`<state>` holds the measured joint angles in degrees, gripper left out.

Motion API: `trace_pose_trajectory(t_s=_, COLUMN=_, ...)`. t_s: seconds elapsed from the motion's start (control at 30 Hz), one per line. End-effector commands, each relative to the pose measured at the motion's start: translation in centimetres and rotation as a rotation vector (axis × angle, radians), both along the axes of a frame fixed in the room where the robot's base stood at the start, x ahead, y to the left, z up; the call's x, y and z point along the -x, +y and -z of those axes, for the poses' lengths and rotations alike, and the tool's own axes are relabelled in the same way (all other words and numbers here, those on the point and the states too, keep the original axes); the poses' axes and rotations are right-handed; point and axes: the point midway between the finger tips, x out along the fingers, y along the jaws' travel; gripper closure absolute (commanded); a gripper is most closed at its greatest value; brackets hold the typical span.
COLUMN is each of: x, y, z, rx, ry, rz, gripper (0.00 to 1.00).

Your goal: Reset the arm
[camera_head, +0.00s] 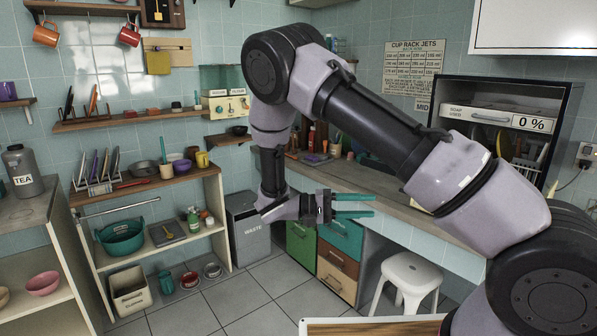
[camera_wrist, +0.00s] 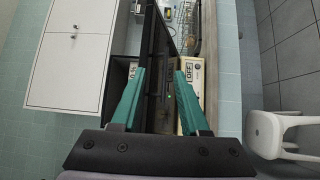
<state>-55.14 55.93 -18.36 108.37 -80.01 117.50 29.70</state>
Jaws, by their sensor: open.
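My gripper (camera_head: 355,206) is in the middle of the head view, held out level in the air in front of the drawers and pointing right. Its two teal fingers are apart with nothing between them. In the wrist view my gripper (camera_wrist: 160,88) also shows open and empty, with the dark cup rack unit beyond the fingers. My arm bends up high and comes down to the gripper, covering part of the counter and back wall.
A white stool (camera_head: 408,278) stands right of and below my gripper. A counter (camera_head: 385,185) with drawers (camera_head: 338,262) runs behind it. A grey waste bin (camera_head: 246,228) and a shelf unit (camera_head: 160,250) stand to the left. The tiled floor (camera_head: 240,300) is clear in the middle.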

Motion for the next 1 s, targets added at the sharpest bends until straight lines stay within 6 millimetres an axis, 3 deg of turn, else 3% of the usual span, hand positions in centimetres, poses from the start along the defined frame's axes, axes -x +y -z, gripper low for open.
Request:
trace_pose_trajectory(t_s=0.2, x=1.6, y=-3.9, z=-4.3, rx=-0.358, ry=0.073, rz=0.18, gripper=0.55)
trace_pose_trajectory(t_s=0.4, x=3.8, y=-6.3, z=-7.8, rx=-0.72, ry=0.084, rz=0.272, gripper=0.55)
trace_pose_trajectory(t_s=0.67, x=6.8, y=-7.9, z=-12.4, rx=-1.168, ry=-0.018, rz=0.272, gripper=0.55)
trace_pose_trajectory(t_s=1.0, x=10.3, y=-8.4, z=-19.2, rx=-1.617, ry=-0.338, rz=0.079, gripper=0.55)
